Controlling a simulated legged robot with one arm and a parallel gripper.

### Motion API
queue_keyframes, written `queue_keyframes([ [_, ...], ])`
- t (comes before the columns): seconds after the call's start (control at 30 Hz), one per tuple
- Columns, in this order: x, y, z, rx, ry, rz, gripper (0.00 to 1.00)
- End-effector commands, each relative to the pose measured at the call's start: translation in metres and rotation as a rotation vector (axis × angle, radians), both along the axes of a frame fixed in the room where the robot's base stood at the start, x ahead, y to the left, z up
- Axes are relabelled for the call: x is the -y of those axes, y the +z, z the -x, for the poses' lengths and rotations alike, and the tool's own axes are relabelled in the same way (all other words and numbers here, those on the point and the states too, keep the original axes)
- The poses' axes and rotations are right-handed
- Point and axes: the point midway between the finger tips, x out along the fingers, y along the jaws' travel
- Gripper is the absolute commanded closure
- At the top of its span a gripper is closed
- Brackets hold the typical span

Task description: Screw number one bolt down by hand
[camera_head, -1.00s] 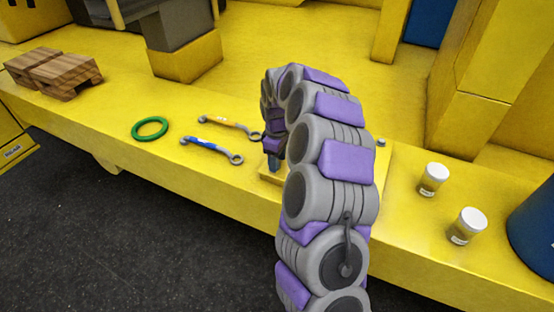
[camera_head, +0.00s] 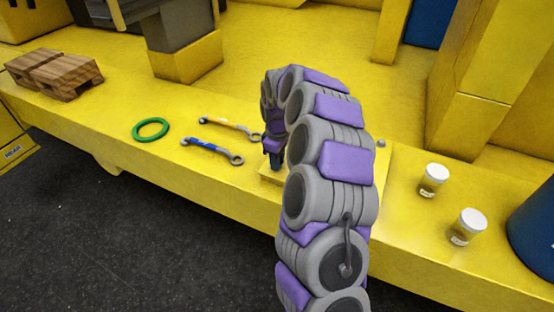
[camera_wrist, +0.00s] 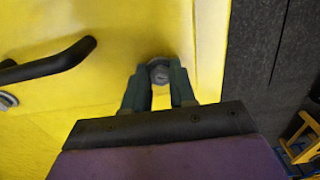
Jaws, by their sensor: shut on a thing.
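The bolt (camera_wrist: 160,72) shows in the wrist view as a round grey head between the fingertips of my gripper (camera_wrist: 158,82). The fingers are shut on it, one on each side, over a yellow surface (camera_wrist: 110,82). In the head view my gripper (camera_head: 275,160) points down at the left end of a yellow plate (camera_head: 268,175) on the ledge. My arm hides most of that plate, and the bolt cannot be made out there. A second grey bolt head (camera_wrist: 7,100) lies at the left edge of the wrist view, beside a black curved bar (camera_wrist: 50,65).
Two white-lidded jars (camera_head: 433,180) stand right of my arm. Wooden blocks (camera_head: 55,74) sit far left.

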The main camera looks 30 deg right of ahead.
Motion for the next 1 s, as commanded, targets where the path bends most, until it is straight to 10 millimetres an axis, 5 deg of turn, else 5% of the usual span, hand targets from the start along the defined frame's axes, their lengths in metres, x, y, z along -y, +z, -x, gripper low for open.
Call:
queue_keyframes([
  [0.37,0.0005,0.0035,0.0006,0.001,-0.182,0.003,1.00],
  [1.0,-0.0035,0.0035,0.0005,0.007,-0.758,0.002,1.00],
])
